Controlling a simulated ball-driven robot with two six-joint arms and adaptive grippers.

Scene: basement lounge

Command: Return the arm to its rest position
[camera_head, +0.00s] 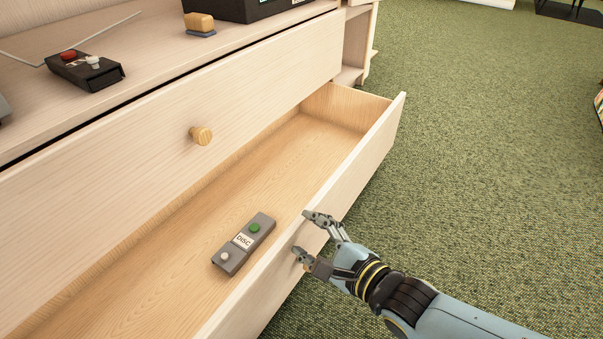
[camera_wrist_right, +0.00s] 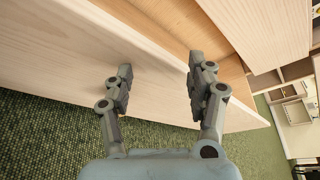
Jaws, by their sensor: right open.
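My right gripper (camera_head: 306,236) is open and empty at the outer side of the open drawer's front panel (camera_head: 372,155). Its fingertips are close to the panel's top edge; I cannot tell whether they touch it. My left gripper is not in view.
A closed drawer with a round wooden knob (camera_head: 201,135) is above the open one. On the cabinet top are a black box with a red button (camera_head: 86,70), a tan-and-grey block (camera_head: 200,25) and a dark box (camera_head: 240,8).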

